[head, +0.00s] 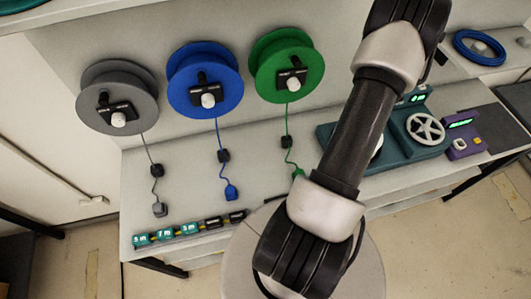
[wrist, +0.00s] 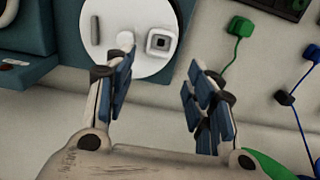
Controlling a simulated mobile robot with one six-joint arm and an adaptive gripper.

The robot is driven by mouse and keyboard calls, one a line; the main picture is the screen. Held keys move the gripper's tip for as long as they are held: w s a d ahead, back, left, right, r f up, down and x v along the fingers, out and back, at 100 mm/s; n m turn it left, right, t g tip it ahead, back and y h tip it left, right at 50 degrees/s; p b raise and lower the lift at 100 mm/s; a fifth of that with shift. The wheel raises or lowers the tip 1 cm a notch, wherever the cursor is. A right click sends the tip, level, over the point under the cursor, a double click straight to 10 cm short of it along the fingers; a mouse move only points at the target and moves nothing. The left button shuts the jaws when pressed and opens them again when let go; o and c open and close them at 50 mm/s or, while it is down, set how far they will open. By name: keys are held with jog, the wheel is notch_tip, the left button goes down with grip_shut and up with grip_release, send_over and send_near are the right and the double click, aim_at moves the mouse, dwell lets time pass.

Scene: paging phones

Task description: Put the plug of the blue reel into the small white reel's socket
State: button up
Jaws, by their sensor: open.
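The blue reel (head: 205,80) is mounted on the upright panel, and its cord runs down to the blue plug (head: 231,192) on the bench. In the wrist view, a blue plug (wrist: 313,53) shows at the right edge. A white disc (wrist: 125,70), apparently the small white reel, carries a square socket (wrist: 161,42) and a round knob. In the head view my arm hides nearly all of it. My gripper (wrist: 165,80) is open and empty, its fingers spread near the white disc's edge. The gripper cannot be made out in the head view.
A grey reel (head: 118,97) and a green reel (head: 286,66) flank the blue one. The green plug (wrist: 241,26) lies right of my gripper. Labelled blocks (head: 165,234) line the bench's front edge. A teal machine (head: 410,150) with a handwheel stands at right.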

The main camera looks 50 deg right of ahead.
jog(key=shift+w+a, duration=0.1)
jog(key=b, duration=0.5)
send_over(230, 190)
notch_tip(230, 190, down, 10)
notch_tip(230, 190, down, 14)
jog(key=b, duration=1.1)
jog(key=shift+w+r, duration=0.1)
jog(key=shift+r, duration=0.1)
jog(key=c, duration=0.9)
jog(key=shift+r, duration=0.1)
